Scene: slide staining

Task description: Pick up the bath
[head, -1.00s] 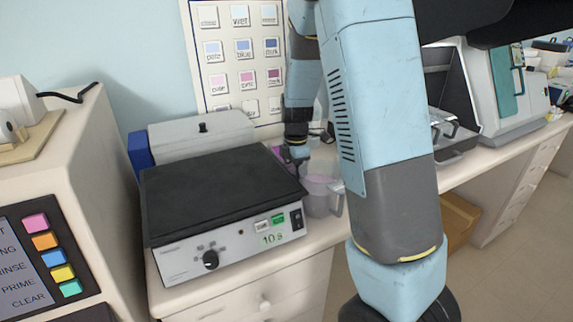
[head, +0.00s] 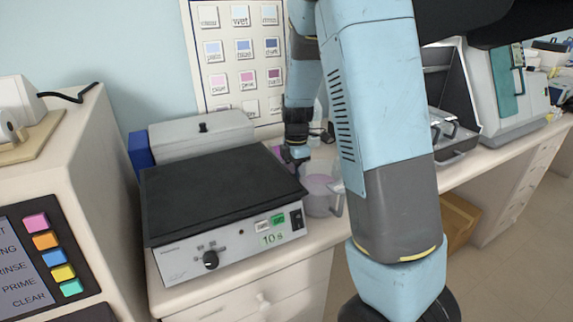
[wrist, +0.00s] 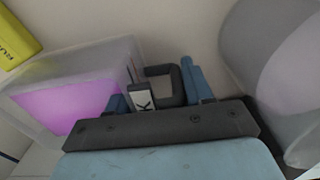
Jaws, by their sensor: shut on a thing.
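The bath is a clear box holding pink-purple liquid, at the left in the wrist view (wrist: 75,92). It has a dark loop handle (wrist: 165,82) and a white tag with a black letter K. My gripper (wrist: 155,95) is shut on the bath at this handle, with a blue finger on either side. In the head view my gripper (head: 296,157) points down behind the right edge of the hotplate; only a sliver of purple shows beside it, and most of the bath is hidden. I cannot tell whether the bath is clear of the bench.
A clear jug (head: 320,196) stands close to my gripper, right of the black-topped hotplate (head: 225,190). A large grey rounded thing (wrist: 275,60) is close on the right in the wrist view, and a yellow labelled item (wrist: 18,35) at upper left. A stain chart hangs behind.

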